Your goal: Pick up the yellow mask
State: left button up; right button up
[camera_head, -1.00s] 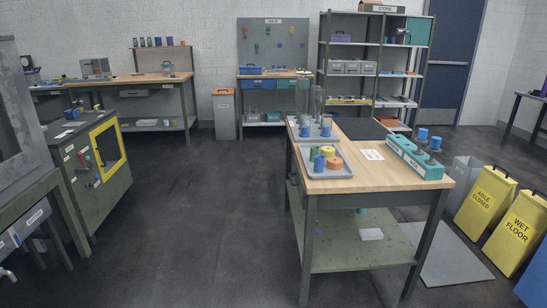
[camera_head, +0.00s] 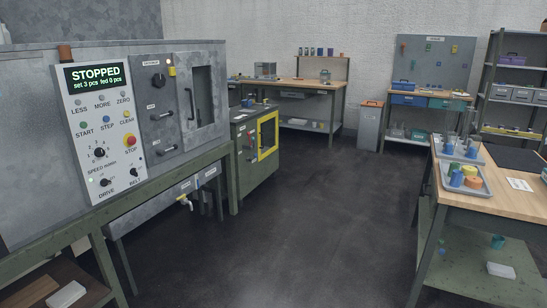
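A grey tray (camera_head: 484,193) on the wooden workbench at the right holds several small coloured cylinders. A yellow one (camera_head: 469,171) stands towards its back and may be the yellow mask; it is too small to tell. An orange piece (camera_head: 473,182), a blue one (camera_head: 456,179) and a green one (camera_head: 450,170) stand close to it in the tray. Neither of my grippers is in view.
A grey machine with a control panel (camera_head: 102,130) reading STOPPED fills the left. A green cabinet with a yellow-framed door (camera_head: 267,134) stands behind it. The wooden workbench (camera_head: 510,200) is at the right. Dark floor (camera_head: 290,230) between them is clear.

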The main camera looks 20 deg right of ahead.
aim_at(467, 170)
jog(key=z, duration=0.4)
jog(key=i, duration=2.9)
jog(key=z, duration=1.9)
jog(key=i, duration=1.3)
jog(key=z, duration=1.35)
